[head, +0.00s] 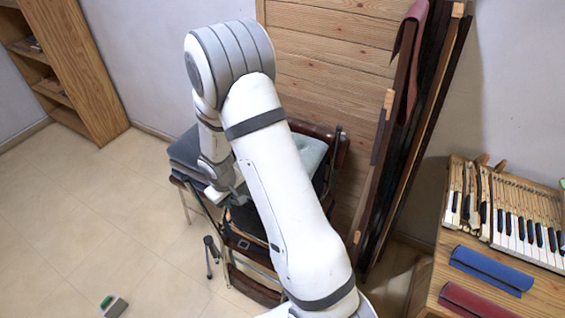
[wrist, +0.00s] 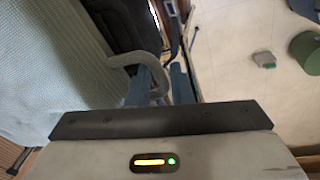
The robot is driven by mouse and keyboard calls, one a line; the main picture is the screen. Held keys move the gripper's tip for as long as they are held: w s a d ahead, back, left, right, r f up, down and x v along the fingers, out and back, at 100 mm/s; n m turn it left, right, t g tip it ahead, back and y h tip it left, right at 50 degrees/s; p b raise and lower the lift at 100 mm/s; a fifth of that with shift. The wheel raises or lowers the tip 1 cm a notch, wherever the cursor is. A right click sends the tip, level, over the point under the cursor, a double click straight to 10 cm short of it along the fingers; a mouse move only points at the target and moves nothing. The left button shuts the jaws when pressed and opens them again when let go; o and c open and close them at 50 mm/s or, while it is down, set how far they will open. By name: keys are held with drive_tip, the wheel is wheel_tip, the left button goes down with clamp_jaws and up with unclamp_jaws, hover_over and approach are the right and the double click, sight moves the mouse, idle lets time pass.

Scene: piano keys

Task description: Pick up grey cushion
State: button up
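A pale grey-green cushion (head: 312,150) lies on the stacked chairs behind my arm in the head view, partly hidden by it. A pale, textured, cushion-like surface (wrist: 45,75) fills the left of the wrist view. A darker blue-grey cushion (head: 188,150) lies on a seat at the left of the stack. I cannot tell which is the grey cushion meant. My gripper (head: 238,196) is low over the chairs, between these cushions. In the wrist view its two blue-grey fingers (wrist: 164,72) are a little apart, with no cushion between them. A pale curved bar (wrist: 128,59) crosses close to the left finger.
A dark seat or pad (wrist: 112,28) is near the fingers. Long dark boards (head: 400,150) lean on the wall at right, by a wooden bench with piano keys (head: 520,225). A shelf (head: 70,70) stands back left. The tiled floor (head: 80,215) at left is mostly clear.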

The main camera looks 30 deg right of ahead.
clamp_jaws()
